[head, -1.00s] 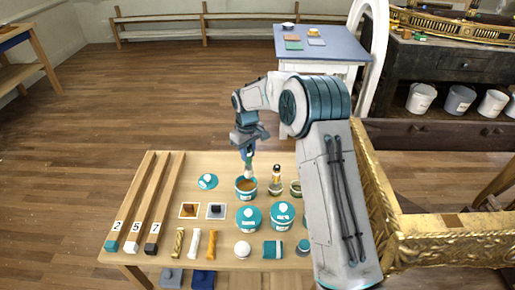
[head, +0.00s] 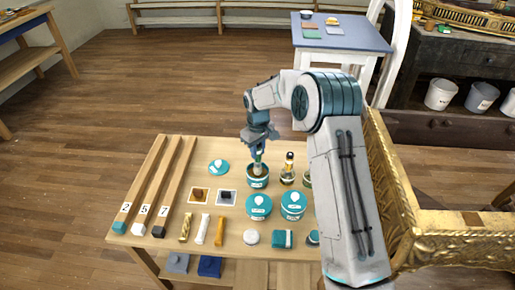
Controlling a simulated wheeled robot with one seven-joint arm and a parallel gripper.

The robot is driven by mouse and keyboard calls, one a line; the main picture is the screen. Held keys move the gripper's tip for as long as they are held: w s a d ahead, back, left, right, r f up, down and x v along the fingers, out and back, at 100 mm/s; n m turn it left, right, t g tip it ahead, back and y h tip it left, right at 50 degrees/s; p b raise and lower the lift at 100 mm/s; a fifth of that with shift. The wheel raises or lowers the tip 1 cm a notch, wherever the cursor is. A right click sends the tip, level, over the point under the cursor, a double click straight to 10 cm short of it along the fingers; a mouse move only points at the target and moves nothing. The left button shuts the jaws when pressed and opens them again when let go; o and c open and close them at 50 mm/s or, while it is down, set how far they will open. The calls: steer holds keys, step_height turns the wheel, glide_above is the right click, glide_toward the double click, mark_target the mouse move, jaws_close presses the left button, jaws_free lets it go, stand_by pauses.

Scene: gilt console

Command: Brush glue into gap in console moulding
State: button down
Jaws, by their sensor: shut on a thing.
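My gripper (head: 259,148) is above the open teal tub (head: 258,182) on the wooden table. It is shut on a brush (head: 259,160) held upright. The brush's lower end is down at the mouth of the tub, and how deep it sits is hidden. The tub holds a brown substance. The gilt console (head: 455,248) with carved moulding stands at the right, partly behind my arm.
A blue-topped table (head: 345,38) stands behind. Floor to the left is open.

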steer(key=shift+f+b, duration=0.4)
steer(key=shift+f, duration=0.15)
stand_by(1.9)
steer(key=shift+r+p, duration=2.05)
steer(key=shift+r, duration=1.5)
